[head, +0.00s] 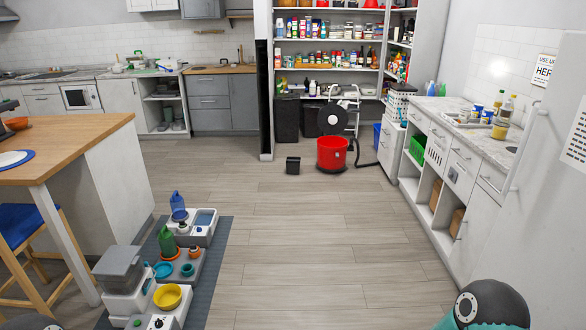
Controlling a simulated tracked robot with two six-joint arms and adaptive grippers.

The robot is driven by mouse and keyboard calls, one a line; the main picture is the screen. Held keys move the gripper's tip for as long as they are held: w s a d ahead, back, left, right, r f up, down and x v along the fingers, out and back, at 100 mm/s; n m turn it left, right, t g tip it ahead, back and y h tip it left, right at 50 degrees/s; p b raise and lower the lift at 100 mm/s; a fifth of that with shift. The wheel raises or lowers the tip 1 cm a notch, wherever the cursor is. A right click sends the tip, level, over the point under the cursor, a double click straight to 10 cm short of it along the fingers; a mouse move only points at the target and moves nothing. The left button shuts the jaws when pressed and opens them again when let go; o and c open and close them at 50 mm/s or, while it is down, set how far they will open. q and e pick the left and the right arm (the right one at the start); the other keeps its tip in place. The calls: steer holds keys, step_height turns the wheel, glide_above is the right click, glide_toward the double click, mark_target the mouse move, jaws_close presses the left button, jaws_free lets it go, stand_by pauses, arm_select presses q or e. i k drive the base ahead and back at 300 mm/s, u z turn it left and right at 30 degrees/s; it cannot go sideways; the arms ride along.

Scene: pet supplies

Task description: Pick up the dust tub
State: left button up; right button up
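A red round tub (332,153) stands on the wood floor at the far middle, in front of the pantry shelves. It looks open at the top. A black round lid-like disc (333,119) is just above and behind it, and a dark hose (364,160) lies to its right. A small black bin (293,165) stands on the floor to its left. No label shows which of these is the dust tub. Only rounded parts of my arms show at the bottom left and bottom right edges. Neither gripper is in view.
A grey mat (215,262) at the lower left holds pet feeders and bowls, including a yellow bowl (167,296). A wooden-topped table (75,142) is at left, a white counter (452,128) at right. The floor between is clear up to the red tub.

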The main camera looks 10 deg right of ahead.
mark_target(292, 164)
steer(key=z, duration=0.1)
steer(key=i, duration=1.8)
steer(key=z, duration=0.35)
steer(key=i, duration=4.15)
steer(key=u, duration=0.25)
steer(key=i, duration=2.1)
steer(key=u, duration=0.1)
